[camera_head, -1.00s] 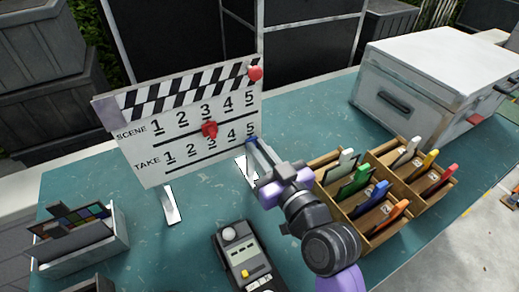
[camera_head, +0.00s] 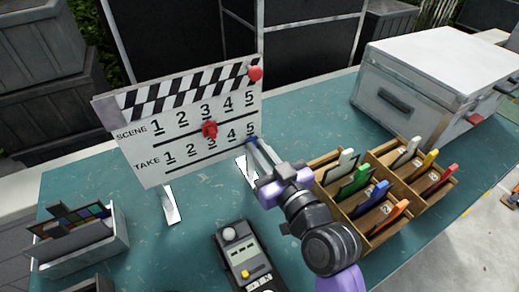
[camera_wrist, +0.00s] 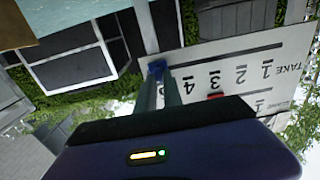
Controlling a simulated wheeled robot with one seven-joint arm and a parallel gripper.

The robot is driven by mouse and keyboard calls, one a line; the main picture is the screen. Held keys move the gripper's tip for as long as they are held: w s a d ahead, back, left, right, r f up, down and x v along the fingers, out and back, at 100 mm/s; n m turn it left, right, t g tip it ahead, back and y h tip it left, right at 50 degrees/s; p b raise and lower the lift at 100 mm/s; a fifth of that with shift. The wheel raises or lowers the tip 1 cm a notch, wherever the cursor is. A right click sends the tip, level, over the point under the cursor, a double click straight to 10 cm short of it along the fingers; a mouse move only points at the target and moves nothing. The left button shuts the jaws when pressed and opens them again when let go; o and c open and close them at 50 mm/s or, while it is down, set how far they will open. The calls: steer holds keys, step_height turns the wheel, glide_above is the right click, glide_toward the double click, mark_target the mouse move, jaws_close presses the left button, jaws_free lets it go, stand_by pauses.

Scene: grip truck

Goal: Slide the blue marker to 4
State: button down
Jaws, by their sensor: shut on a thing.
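The white clapperboard (camera_head: 150,165) stands upright on the teal table, with a SCENE row and a TAKE row numbered 1 to 5. The red marker (camera_head: 210,130) sits on the upper track near 3. My gripper (camera_head: 253,145) reaches the board's right edge at the TAKE row, near 5. It is shut on the blue marker, which shows as a small blue piece in the wrist view (camera_wrist: 157,67) between the fingertips, at the 5 end of the row. In the head view the fingers mostly cover the marker.
A wooden tray (camera_head: 338,205) with several coloured cards stands right of my arm. A grey device (camera_head: 243,258) lies in front of the board. A white bin (camera_head: 95,255) is at left, a large white case (camera_head: 440,75) at back right.

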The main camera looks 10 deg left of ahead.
mark_target(233, 146)
steer(key=s+a+p, duration=0.2)
steer(key=a, duration=0.1)
steer(key=shift+s+a+r+p, duration=0.1)
steer(key=shift+s+a+p, duration=0.1)
steer(key=shift+p, duration=0.1)
steer(key=shift+s+a, duration=0.1)
steer(key=shift+a, duration=0.1)
steer(key=c, duration=1.5)
jaws_free()
steer(key=shift+d, duration=0.1)
